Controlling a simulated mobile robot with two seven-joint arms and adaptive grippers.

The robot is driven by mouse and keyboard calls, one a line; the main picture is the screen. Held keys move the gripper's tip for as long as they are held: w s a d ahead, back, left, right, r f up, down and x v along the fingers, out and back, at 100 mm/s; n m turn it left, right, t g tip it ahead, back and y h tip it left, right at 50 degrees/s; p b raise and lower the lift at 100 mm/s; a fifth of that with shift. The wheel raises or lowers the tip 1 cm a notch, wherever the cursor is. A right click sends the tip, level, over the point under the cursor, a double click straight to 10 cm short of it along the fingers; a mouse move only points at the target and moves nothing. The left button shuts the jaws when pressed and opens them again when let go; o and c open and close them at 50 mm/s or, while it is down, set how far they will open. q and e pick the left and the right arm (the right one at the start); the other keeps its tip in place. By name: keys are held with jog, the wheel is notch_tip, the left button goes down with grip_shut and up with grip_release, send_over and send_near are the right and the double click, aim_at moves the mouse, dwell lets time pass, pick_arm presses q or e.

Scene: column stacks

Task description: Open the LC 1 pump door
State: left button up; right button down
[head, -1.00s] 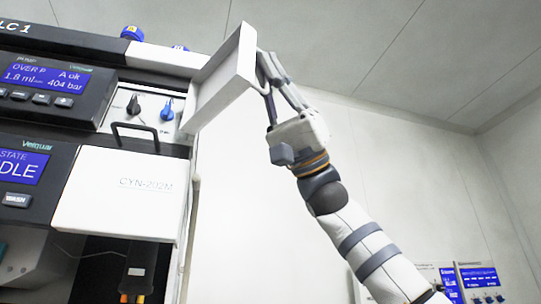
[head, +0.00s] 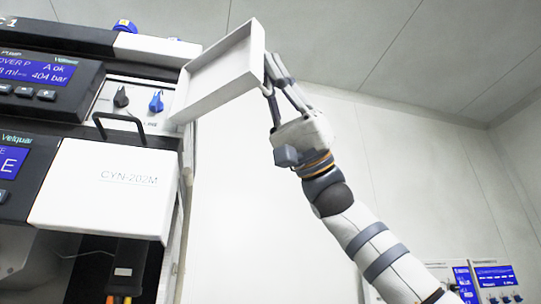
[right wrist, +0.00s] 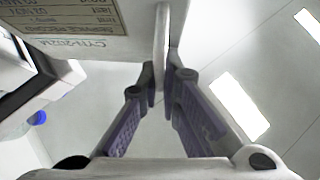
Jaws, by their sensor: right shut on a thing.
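The LC 1 pump door (head: 222,72) is a white, shallow, tray-like panel with a raised rim. It stands swung out from the right side of the pump module, above the lower unit, with its inner face showing. Behind it the pump front shows a black knob (head: 121,96) and a blue knob (head: 156,101). My right gripper (head: 269,78) is shut on the door's outer edge. In the right wrist view the door (right wrist: 75,45) carries a printed label, and its edge lies between my right fingers (right wrist: 160,80). My left gripper is not in view.
A white CYN-202M cover (head: 105,190) with a black handle (head: 120,124) above it sits below the pump. A dark display panel (head: 45,80) is at left. Blue-capped bottles (head: 125,26) stand on top. More instruments (head: 490,282) stand at lower right. Wall space around my arm is clear.

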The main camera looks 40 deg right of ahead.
jog(key=shift+d+r, duration=0.1)
jog(key=shift+d, duration=0.05)
jog(key=c, duration=1.8)
grip_release()
jog(key=v, duration=1.2)
